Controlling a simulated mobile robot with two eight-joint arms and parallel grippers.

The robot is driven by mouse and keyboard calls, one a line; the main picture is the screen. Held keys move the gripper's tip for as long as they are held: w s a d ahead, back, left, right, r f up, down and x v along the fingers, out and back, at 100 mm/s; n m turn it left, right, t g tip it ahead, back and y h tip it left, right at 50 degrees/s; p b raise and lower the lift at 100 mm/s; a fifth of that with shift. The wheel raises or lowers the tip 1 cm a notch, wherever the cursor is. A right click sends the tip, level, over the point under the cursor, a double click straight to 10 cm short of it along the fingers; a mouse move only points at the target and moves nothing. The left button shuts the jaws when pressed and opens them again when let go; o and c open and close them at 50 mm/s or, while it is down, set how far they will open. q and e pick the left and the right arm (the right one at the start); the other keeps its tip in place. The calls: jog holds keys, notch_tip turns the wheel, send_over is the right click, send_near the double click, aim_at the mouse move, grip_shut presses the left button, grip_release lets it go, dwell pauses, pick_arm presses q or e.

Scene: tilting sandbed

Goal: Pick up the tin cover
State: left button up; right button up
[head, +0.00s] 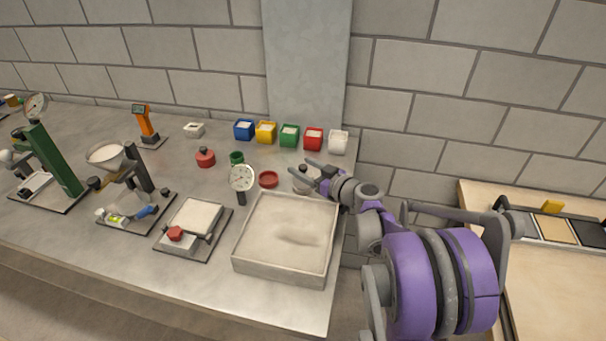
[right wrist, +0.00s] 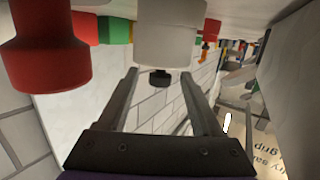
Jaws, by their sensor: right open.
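A pale grey tin (head: 301,185) stands on the bench behind the sand tray, partly hidden by my right gripper. In the right wrist view, which is upside down, the pale cylinder (right wrist: 168,35) has a small black knob (right wrist: 160,77) on its covered end. The seam between cover and tin is not clear. My right gripper (head: 311,172) is open and empty beside the tin. In the wrist view its two fingers (right wrist: 160,85) spread on either side of the knob, with no visible contact. My left gripper is not in view.
The sand tray (head: 285,270) is below the right gripper. A red dish (head: 268,179) and a round dial gauge (head: 242,178) stand left of the tin. Several coloured cups, including a red cup (head: 313,139), line the back. A large red object (right wrist: 45,60) is close in the wrist view.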

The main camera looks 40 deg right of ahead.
jog(key=shift+w, duration=0.35)
grip_shut()
